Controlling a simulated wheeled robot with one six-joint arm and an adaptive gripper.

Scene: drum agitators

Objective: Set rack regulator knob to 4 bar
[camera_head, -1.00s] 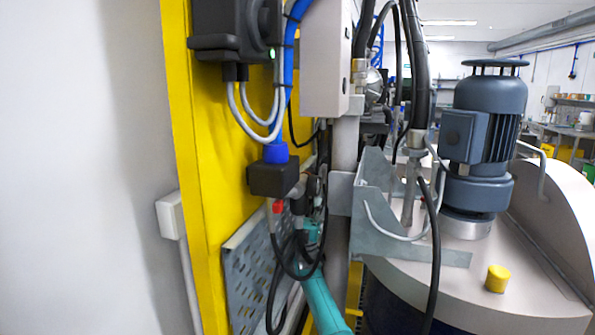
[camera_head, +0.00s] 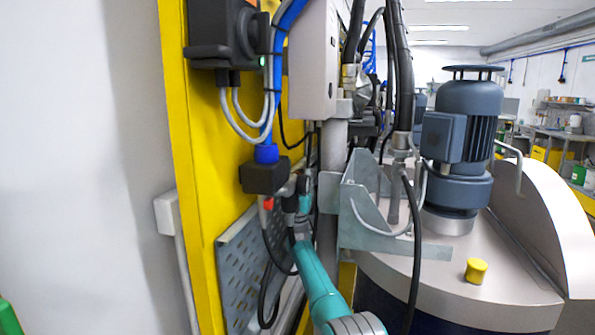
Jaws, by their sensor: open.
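My teal arm (camera_head: 318,280) reaches up from the bottom of the head view to the pipes and hoses beside the yellow panel. Its far end, near a small teal part (camera_head: 304,206), is lost among dark hoses and fittings. I cannot make out my gripper or its fingers there. No regulator knob or pressure scale can be clearly picked out. A black box (camera_head: 265,176) with a blue cap (camera_head: 266,153) hangs on the blue hose in front of the panel, with a small red part (camera_head: 268,203) below it. The arm's end is just right of and below this box.
The yellow panel (camera_head: 190,150) and a perforated grey plate (camera_head: 238,270) stand close on the left. A grey bracket (camera_head: 375,225), hanging black hoses (camera_head: 414,230) and a drum lid with a blue-grey motor (camera_head: 468,120) crowd the right. A pale cabinet (camera_head: 311,60) is above.

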